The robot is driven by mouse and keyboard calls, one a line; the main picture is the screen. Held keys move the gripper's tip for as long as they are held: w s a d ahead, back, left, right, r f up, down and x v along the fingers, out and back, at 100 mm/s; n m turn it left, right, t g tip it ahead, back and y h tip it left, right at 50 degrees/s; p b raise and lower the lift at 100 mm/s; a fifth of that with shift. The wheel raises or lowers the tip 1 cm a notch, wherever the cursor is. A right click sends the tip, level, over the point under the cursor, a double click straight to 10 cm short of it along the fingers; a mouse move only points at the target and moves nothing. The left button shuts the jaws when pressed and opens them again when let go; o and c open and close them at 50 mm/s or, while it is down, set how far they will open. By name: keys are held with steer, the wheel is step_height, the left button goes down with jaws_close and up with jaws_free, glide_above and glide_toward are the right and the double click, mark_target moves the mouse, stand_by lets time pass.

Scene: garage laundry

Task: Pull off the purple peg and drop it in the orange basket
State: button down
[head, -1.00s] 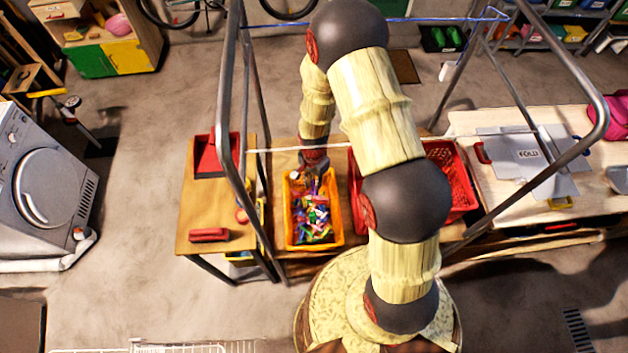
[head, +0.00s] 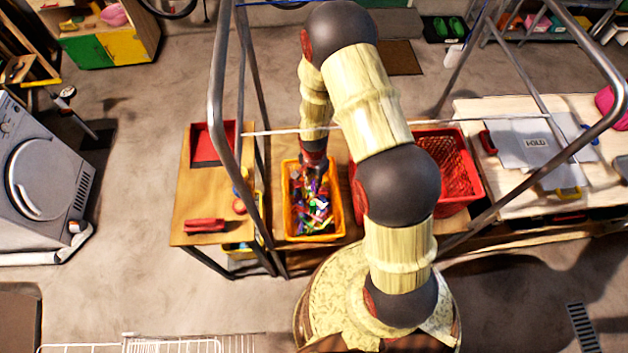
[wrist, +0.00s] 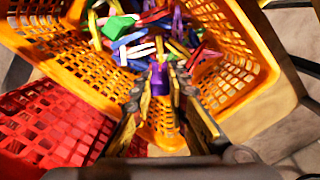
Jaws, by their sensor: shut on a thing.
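The purple peg (wrist: 160,79) is held between the fingertips of my gripper (wrist: 161,88) in the wrist view. The orange basket (wrist: 262,75) lies beyond and below the fingers, with many coloured pegs in it. In the head view my gripper (head: 314,160) is over the far end of the orange basket (head: 286,215). The purple peg cannot be told apart from the other pegs there. The exact height of the peg above the pile is unclear.
A red basket (head: 470,185) stands to the right of the orange one; it also shows at left in the wrist view (wrist: 40,130). The drying rack's grey tubes (head: 216,90) and a white line (head: 270,132) surround my arm. A wooden table (head: 200,215) stands at left.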

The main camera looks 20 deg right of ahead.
steer(key=shift+f, duration=0.15)
steer(key=c, duration=1.7)
jaws_free()
steer(key=shift+o, duration=0.2)
